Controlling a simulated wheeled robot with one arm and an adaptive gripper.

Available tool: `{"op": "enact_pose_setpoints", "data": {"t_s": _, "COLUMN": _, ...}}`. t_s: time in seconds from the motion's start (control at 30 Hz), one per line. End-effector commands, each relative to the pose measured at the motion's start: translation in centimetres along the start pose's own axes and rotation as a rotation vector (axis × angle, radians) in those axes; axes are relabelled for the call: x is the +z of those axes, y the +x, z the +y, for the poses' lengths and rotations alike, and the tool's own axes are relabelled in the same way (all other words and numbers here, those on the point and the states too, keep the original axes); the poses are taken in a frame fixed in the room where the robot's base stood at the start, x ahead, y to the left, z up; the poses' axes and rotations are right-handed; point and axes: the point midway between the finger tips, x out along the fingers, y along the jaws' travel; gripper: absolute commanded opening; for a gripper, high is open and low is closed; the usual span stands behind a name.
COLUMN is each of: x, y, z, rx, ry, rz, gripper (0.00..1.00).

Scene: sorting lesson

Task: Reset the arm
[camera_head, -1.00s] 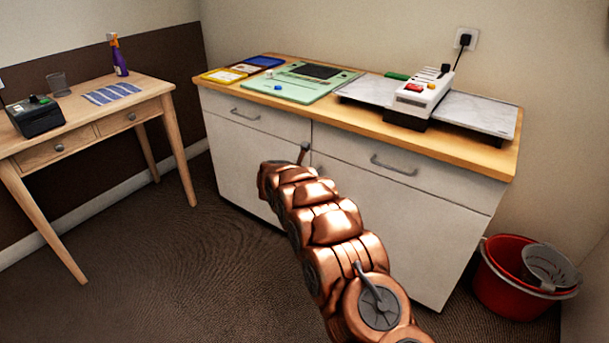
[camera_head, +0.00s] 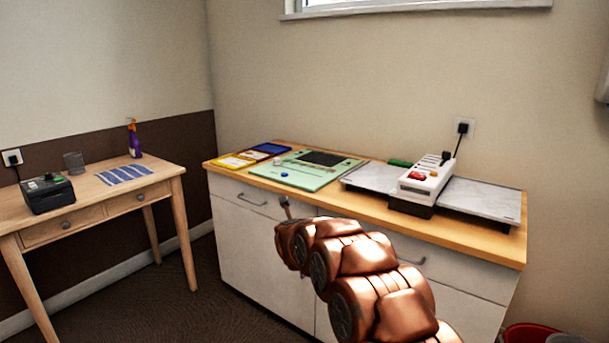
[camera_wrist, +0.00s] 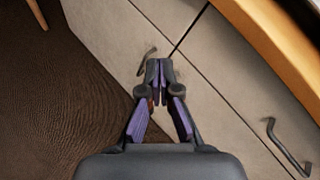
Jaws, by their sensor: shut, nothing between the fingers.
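My copper-coloured arm reaches in from the lower right of the head view, in front of the white cabinet (camera_head: 247,238). My gripper (camera_wrist: 159,70) shows in the wrist view with its purple-lined fingers together at the tips and nothing between them. It points toward the cabinet front, near a drawer handle (camera_wrist: 146,60). In the head view the gripper is mostly hidden behind the arm links. Whether the gripper touches the cabinet cannot be told.
The cabinet top (camera_head: 460,241) bears a green board (camera_head: 307,180), yellow and blue trays, and a white device (camera_head: 425,182) between two marbled plates. A wooden table (camera_head: 90,196) stands at left with a spray bottle (camera_head: 134,142). A red bucket (camera_head: 527,334) sits at lower right. Carpet is clear between table and cabinet.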

Motion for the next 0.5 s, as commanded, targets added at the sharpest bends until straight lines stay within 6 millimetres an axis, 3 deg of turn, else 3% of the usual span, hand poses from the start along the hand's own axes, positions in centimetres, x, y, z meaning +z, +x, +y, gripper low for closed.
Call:
{"op": "enact_pose_setpoints", "data": {"t_s": 0.13, "x": 2.2, "y": -3.5, "z": 0.1, "rx": 0.122, "ry": -0.241, "rz": -0.061, "gripper": 0.0}}
{"op": "enact_pose_setpoints", "data": {"t_s": 0.27, "x": 2.6, "y": -6.9, "z": 0.6, "rx": 0.227, "ry": -0.463, "rz": -0.109, "gripper": 0.0}}
{"op": "enact_pose_setpoints", "data": {"t_s": 0.5, "x": 0.9, "y": -14.1, "z": 1.5, "rx": 0.419, "ry": -0.874, "rz": -0.19, "gripper": 0.0}}
